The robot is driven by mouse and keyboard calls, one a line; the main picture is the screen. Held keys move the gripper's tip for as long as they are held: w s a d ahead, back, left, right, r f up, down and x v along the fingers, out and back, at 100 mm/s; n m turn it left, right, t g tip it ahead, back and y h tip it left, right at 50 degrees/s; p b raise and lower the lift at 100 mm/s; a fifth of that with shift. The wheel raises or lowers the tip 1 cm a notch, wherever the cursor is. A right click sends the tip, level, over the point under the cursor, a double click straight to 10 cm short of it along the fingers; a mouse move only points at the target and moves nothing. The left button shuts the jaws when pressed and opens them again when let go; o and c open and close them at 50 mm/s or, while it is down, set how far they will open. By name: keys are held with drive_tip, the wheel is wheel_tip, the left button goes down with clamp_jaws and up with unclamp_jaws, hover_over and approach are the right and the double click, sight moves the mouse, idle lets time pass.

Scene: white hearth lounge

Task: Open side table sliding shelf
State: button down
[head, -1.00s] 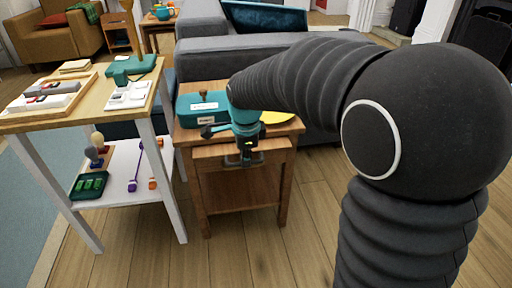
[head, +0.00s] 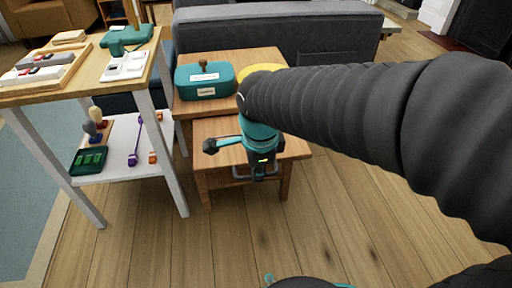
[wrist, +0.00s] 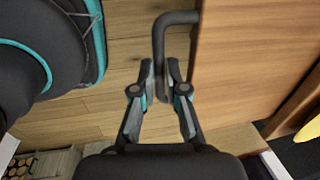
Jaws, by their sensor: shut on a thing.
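The wooden side table (head: 258,57) stands in the middle of the head view. Its sliding shelf (head: 215,131) sticks out from under the top toward me, with a bare strip of its surface showing. A dark bar handle (wrist: 159,45) is fixed to the shelf front (wrist: 235,60), and it also shows in the head view (head: 240,177). My gripper (wrist: 161,72) is shut on the handle, one finger on each side of the bar. My arm hides the right part of the table and shelf.
A teal labelled box (head: 205,82) and a partly hidden yellow thing (head: 262,68) are on the table top. A white-legged table (head: 165,120) with several objects stands close on the left. A grey sofa (head: 290,45) is behind. Wood floor (head: 190,235) in front is clear.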

drive_tip(key=c, duration=1.2)
unclamp_jaws()
wheel_tip(320, 180, up, 12)
drive_tip(key=s, duration=0.2)
drive_tip(key=shift+d, duration=0.15)
drive_tip(key=shift+s+f, duration=0.1)
